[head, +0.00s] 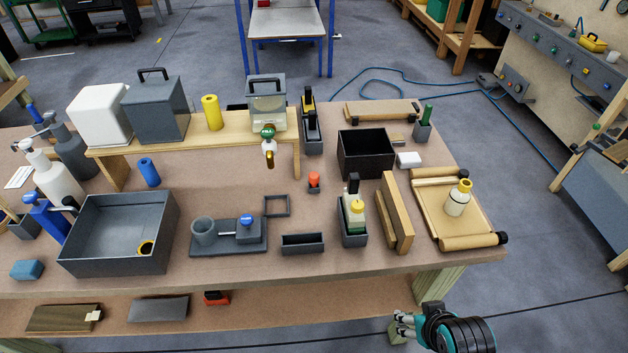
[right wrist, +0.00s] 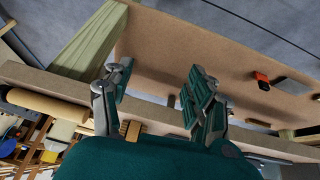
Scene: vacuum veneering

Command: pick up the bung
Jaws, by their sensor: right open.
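A small orange plug, which looks like the bung (head: 314,179), sits upright in a little grey holder (head: 314,188) near the middle of the bench in the head view. My right gripper (head: 401,326) is open and empty. It is beyond the bench's front edge, at the lower right, well away from the bung. In the right wrist view my right gripper's fingers (right wrist: 158,86) stand apart with nothing between them, and I cannot make out the bung there. My left gripper is not in view.
Near the bung are a square dark frame (head: 277,205), a narrow grey tray (head: 303,244), a holder with bottles (head: 353,234) and upright wooden boards (head: 395,213). A black open box (head: 366,153) stands behind to the right. A wooden riser (head: 193,145) stands at the back left.

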